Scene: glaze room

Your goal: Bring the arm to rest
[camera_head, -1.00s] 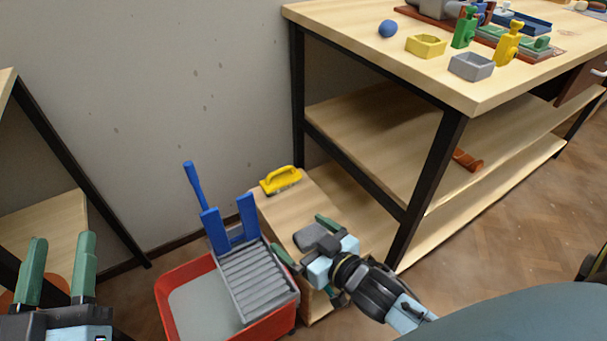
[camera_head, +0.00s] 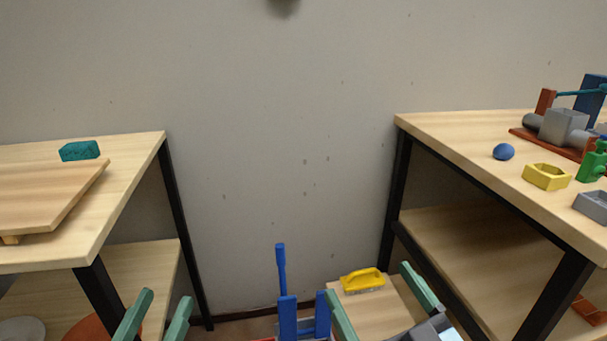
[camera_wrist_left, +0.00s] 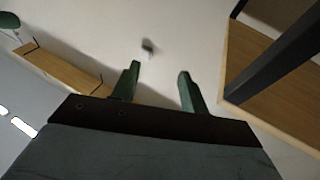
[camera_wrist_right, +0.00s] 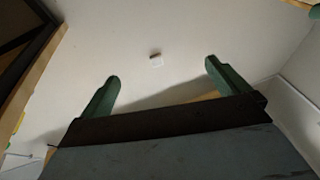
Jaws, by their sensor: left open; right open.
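My left gripper (camera_head: 160,318) shows at the bottom left of the head view, its two green fingers apart and pointing up, with nothing between them. In the left wrist view its fingers (camera_wrist_left: 158,88) are spread, with the wall beyond. My right gripper (camera_head: 378,305) is at the bottom right of centre, its green fingers wide apart and empty. In the right wrist view its fingers (camera_wrist_right: 162,84) are also spread and hold nothing. Most of both arms is below the head view's lower edge.
A blue-handled tool (camera_head: 281,270) stands between the grippers. Tables stand left (camera_head: 130,150) and right (camera_head: 440,125), the right one bearing a blue ball (camera_head: 503,152). Bare wall (camera_head: 280,130) lies between.

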